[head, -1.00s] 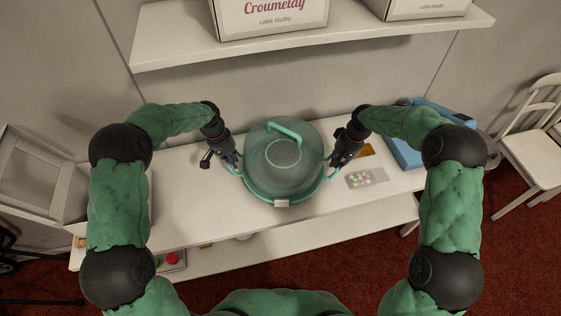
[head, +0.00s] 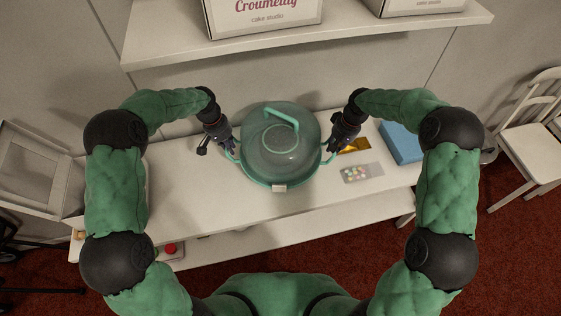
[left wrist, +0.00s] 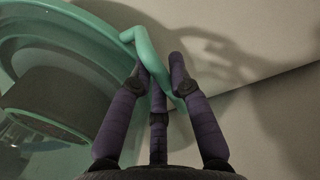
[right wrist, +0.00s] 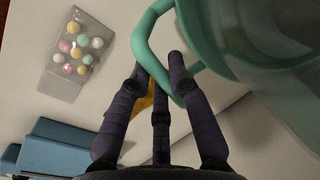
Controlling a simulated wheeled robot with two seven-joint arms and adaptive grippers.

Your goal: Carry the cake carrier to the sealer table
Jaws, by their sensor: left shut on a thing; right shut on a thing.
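The cake carrier (head: 283,165) has a clear teal dome with a top handle, a teal base with a loop handle on each side, and a pale front latch. It appears upright over the white table (head: 190,185); whether it touches the top is hard to tell. My left gripper (head: 231,152) is shut on its left side handle, which shows in the left wrist view (left wrist: 150,62). My right gripper (head: 332,148) is shut on its right side handle, also in the right wrist view (right wrist: 150,55). A dark round shape (left wrist: 65,105) shows inside the carrier.
Right of the carrier lie a gold piece (head: 355,146), a clear pack of coloured balls (head: 361,173) and a blue object (head: 401,143). A shelf (head: 300,45) with boxes hangs behind. A white chair (head: 530,140) stands right, an open white frame (head: 30,170) left. The table's left part is clear.

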